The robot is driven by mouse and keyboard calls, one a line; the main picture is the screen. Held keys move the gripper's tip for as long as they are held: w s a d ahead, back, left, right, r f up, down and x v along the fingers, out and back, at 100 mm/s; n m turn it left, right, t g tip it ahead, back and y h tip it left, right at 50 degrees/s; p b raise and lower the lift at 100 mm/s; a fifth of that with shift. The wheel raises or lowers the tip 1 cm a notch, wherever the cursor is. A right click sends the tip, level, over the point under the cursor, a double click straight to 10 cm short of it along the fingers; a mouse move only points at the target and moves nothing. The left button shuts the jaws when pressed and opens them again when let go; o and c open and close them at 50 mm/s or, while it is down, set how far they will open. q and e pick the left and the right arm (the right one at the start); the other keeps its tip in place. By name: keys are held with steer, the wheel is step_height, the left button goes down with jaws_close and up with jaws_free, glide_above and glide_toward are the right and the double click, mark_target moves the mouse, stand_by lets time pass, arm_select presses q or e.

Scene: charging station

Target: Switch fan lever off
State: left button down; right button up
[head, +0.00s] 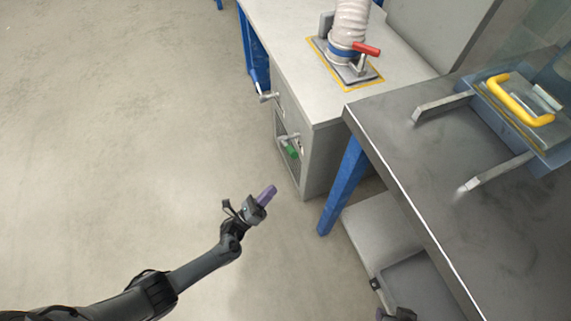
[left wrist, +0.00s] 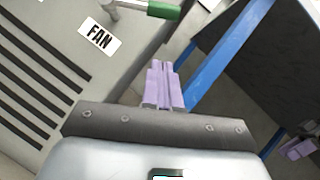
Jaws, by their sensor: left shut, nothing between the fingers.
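The fan lever has a green grip (head: 290,150) and a metal stem, and sits on the front of the grey cabinet (head: 318,150). In the left wrist view the green grip (left wrist: 164,9) is at the top edge, pointing right from its stem, beside a white FAN label (left wrist: 99,37). My left gripper (head: 267,194) has purple fingers, shut and empty, in front of and below the lever, apart from it. Its fingers also show in the left wrist view (left wrist: 163,85). My right gripper (head: 384,314) is only partly in view at the bottom edge; its jaws are unclear.
A hose with a red lever (head: 366,48) stands on the cabinet top. A second metal handle (head: 268,97) sticks out from the cabinet. A dark table (head: 440,150) with a blue leg (head: 343,187) stands to the right. The floor at left is clear.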

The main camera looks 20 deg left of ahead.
mark_target(288, 148)
arm_select(q)
steer(key=w+d+r+b, duration=0.1)
steer(key=w+d+r, duration=0.1)
steer(key=w+r, duration=0.5)
steer(key=shift+w+d+b, duration=0.2)
steer(key=shift+w+b, duration=0.15)
steer(key=shift+w, duration=0.2)
steer(key=shift+d+r, duration=0.1)
steer(key=shift+r, duration=0.1)
